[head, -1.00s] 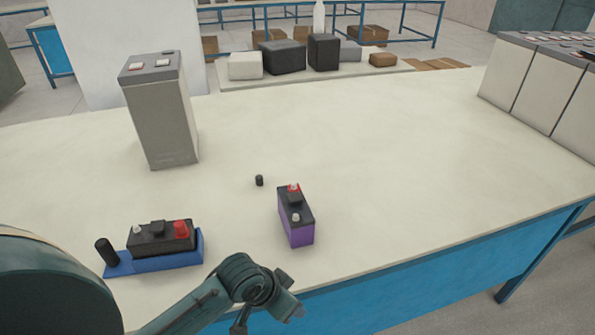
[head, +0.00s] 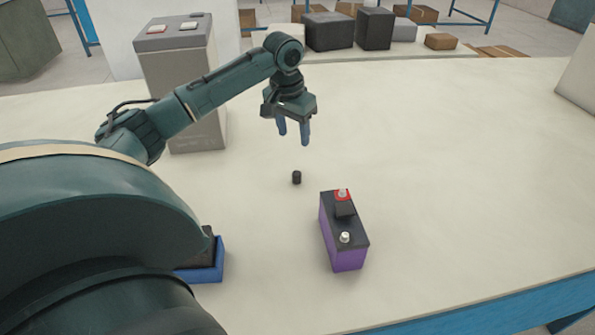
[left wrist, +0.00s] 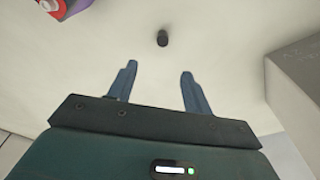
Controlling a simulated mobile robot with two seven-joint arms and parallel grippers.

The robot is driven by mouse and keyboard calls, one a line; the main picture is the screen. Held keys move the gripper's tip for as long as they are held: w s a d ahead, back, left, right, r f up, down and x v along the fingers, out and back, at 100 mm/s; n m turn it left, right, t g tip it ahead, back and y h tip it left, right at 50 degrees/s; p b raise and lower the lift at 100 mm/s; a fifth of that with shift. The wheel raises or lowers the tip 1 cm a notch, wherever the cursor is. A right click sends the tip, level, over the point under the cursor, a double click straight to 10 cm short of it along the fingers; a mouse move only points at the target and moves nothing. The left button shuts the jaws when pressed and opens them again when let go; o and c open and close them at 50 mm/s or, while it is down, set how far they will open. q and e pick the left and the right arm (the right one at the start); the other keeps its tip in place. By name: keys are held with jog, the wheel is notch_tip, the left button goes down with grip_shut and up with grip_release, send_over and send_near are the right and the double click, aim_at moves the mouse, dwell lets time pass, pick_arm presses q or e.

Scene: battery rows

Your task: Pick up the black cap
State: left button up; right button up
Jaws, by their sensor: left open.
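The black cap (head: 297,177) is a small dark cylinder standing on the pale table (head: 450,150), just behind and left of the purple battery (head: 343,240). My left gripper (head: 293,138) is open and empty, above the table and a little behind the cap, with its fingers pointing down. In the left wrist view the cap (left wrist: 162,38) lies beyond the two open fingertips (left wrist: 158,70), near the middle, apart from them. My right gripper is not in view.
The purple battery, with a red ring and pale terminals, stands close to the cap. A tall grey battery (head: 180,75) stands behind my left arm. A blue tray (head: 218,262) is mostly hidden by my arm.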

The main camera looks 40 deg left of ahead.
pick_arm(q)
jog(key=f, duration=0.2)
send_over(296, 173)
notch_tip(296, 173, down, 7)
jog(key=shift+s+r+b, duration=0.1)
jog(key=shift+s+b, duration=0.05)
jog(key=shift+b, duration=0.25)
jog(key=shift+f, duration=2.7)
jog(key=shift+c, duration=0.2)
jog(key=c, duration=1)
